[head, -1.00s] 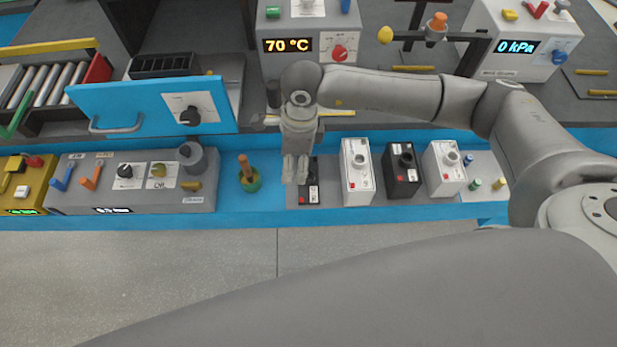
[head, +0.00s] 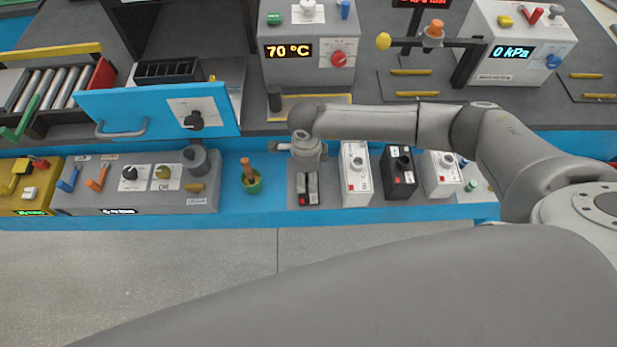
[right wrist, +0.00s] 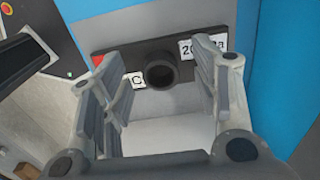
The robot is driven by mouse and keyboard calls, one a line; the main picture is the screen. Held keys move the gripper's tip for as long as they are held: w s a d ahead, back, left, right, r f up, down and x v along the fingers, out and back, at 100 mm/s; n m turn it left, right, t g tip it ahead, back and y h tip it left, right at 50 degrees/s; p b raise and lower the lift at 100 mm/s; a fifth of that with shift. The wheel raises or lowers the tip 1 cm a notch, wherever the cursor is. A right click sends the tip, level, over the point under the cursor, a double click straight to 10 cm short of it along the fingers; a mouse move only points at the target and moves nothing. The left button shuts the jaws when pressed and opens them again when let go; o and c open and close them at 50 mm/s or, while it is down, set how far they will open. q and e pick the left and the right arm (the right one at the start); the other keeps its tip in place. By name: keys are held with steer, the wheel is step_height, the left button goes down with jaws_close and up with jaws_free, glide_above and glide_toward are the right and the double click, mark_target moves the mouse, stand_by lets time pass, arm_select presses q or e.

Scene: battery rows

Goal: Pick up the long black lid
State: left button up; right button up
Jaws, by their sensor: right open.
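The long black lid (right wrist: 160,70) shows in the right wrist view as a flat dark plate with a round dark knob, white labels and a red patch at one end. In the head view the lid (head: 309,201) is first in the row of boxes and mostly hidden under my right gripper. My right gripper (head: 307,188) points down over it. In the right wrist view the open fingers of this gripper (right wrist: 165,88) stand on either side of the knob, with gaps to it. I cannot tell how far above the lid the fingertips are. My left gripper is not in view.
A white box (head: 356,178), a black box (head: 399,178) and another white box (head: 440,172) stand to the right. A green pot (head: 251,182) with an orange-brown handle stands to the left. The 70 °C unit (head: 308,65) is behind. Grey floor lies in front.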

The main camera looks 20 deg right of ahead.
steer(key=shift+f, duration=0.35)
steer(key=c, duration=1.1)
